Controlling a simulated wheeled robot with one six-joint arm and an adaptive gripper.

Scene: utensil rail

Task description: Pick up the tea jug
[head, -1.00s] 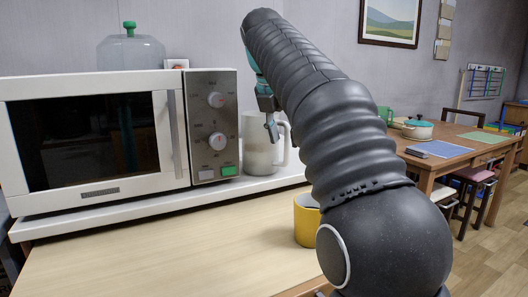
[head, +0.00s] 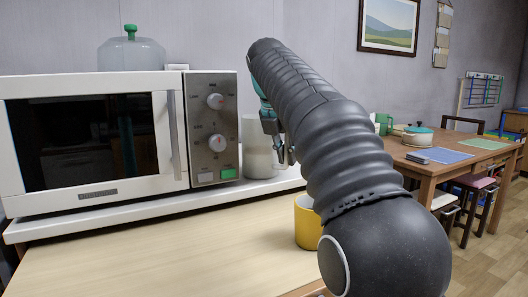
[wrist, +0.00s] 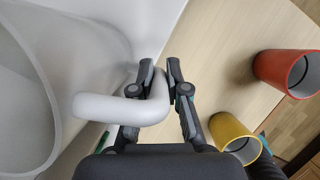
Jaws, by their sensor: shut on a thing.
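The tea jug (head: 257,150) is a pale, frosted jug standing on the white shelf, just right of the microwave in the head view. In the wrist view the jug (wrist: 52,128) fills the left side, its open top facing the camera, with its thick white handle (wrist: 110,108) reaching toward the fingers. My gripper (wrist: 160,72) is shut on the handle, one finger on each side of it. In the head view my gripper (head: 284,152) is at the jug's right side, and my arm hides part of the handle.
The microwave (head: 100,130) stands close to the jug's left. A yellow mug (head: 306,222) is on the wooden counter (head: 170,255) below; the wrist view also shows a red cup (wrist: 285,70). A dining table (head: 450,155) is at the back right.

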